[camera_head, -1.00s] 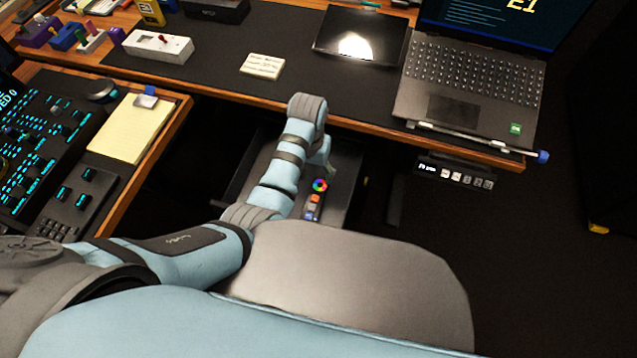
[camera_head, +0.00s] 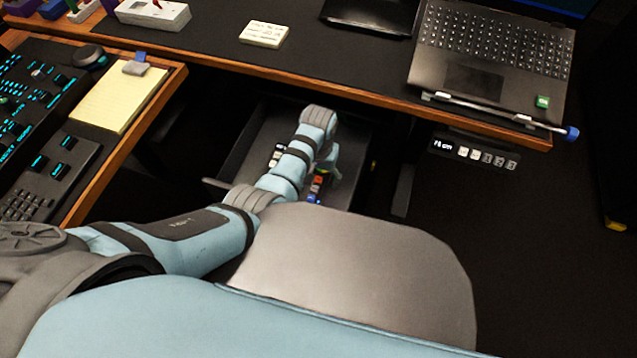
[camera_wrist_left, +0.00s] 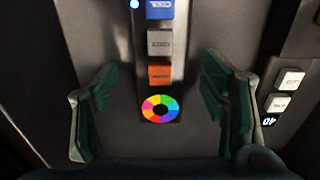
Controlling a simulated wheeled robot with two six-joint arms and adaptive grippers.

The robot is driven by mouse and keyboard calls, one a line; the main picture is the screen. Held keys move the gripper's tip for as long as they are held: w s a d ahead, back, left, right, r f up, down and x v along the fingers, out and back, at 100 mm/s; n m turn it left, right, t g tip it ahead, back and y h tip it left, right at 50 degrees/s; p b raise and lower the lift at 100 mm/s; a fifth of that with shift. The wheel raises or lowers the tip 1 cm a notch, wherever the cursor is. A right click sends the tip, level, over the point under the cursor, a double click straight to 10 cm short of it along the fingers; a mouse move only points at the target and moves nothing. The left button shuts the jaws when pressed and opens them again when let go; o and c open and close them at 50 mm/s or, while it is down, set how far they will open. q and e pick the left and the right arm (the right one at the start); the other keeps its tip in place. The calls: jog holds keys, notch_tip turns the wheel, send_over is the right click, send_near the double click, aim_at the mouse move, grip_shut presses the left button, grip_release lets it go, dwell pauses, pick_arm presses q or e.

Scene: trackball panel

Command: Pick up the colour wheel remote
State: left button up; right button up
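The colour wheel remote (camera_head: 317,184) lies in the open drawer below the desk, mostly covered by my left arm in the head view. In the left wrist view the remote (camera_wrist_left: 160,74) is a dark strip with a bright colour ring, orange, grey and blue buttons and a blue light. My left gripper (camera_wrist_left: 160,92) is open, with one green-padded finger on each side of the remote's ring end and a gap on both sides. In the head view my left gripper (camera_head: 329,164) is low in the drawer, partly hidden by my wrist. My right gripper is out of view.
The drawer (camera_head: 232,150) also holds a dark device with white buttons (camera_wrist_left: 286,92), beside the remote. The desk edge (camera_head: 300,80) passes just beyond my arm. A button panel (camera_head: 474,152) hangs under the desk at the right. A notepad (camera_head: 120,97) lies at the left.

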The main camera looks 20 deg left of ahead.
pick_arm(q)
jog(key=c, duration=1.2)
